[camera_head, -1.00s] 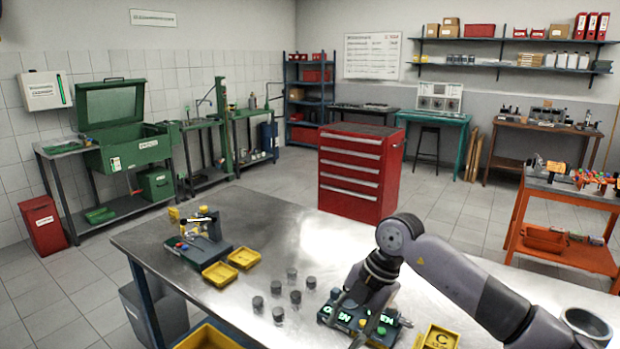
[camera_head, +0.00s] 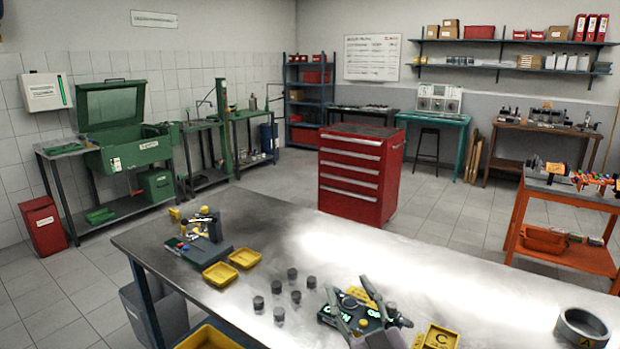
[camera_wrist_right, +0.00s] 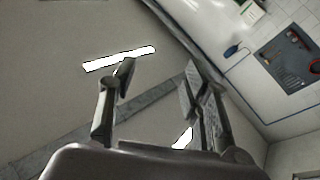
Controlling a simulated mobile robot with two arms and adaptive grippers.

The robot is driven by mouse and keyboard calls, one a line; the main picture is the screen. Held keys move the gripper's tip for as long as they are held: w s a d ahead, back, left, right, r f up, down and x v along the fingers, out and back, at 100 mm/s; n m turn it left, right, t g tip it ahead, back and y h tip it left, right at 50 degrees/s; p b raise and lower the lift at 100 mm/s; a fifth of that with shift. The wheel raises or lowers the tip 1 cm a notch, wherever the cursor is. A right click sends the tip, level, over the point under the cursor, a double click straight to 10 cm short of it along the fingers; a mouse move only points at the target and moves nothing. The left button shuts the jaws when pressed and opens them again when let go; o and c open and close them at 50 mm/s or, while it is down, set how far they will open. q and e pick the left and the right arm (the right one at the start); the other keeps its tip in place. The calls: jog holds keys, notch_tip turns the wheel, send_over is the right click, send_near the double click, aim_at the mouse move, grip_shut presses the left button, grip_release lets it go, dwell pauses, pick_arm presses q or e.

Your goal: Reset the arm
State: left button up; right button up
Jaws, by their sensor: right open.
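My right gripper (camera_head: 346,284) rises from the bottom edge of the head view, over the near part of the metal workbench (camera_head: 300,245). Its two fingers are spread and nothing is between them. The right wrist view also shows the open, empty fingers (camera_wrist_right: 158,70), against what looks like the ceiling with bright lamps. In the head view the gripper partly covers a dark device with green lit lettering (camera_head: 326,313) on the bench. My left gripper is not in view.
Several dark cylinders (camera_head: 292,274) stand left of the gripper. Yellow trays (camera_head: 245,259) and a small fixture (camera_head: 207,228) are farther left. A yellow tray marked C (camera_head: 440,337) and a grey ring (camera_head: 582,327) are to the right. The bench's middle right is bare.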

jog(key=s+d+f+m+g+h, duration=0.35)
jog(key=s+d+f, duration=0.2)
jog(key=f, duration=0.45)
jog(key=s+d+f+m+g+h, duration=0.35)
jog(key=s+d+f+g, duration=0.2)
jog(key=f, duration=0.45)
jog(key=s+d+f+n+g, duration=0.1)
jog(key=s+f+g, duration=0.3)
jog(key=s, duration=0.6)
jog(key=s+d+f+n+g, duration=0.1)
jog(key=s+f+g, duration=0.35)
jog(key=s, duration=0.45)
notch_tip(320, 180, down, 26)
jog(key=s, duration=0.2)
jog(key=s+d+f+g, duration=0.1)
jog(key=s+d+f, duration=0.2)
jog(key=s+f, duration=1.3)
jog(key=shift+f+g, duration=0.25)
jog(key=shift+g, duration=0.1)
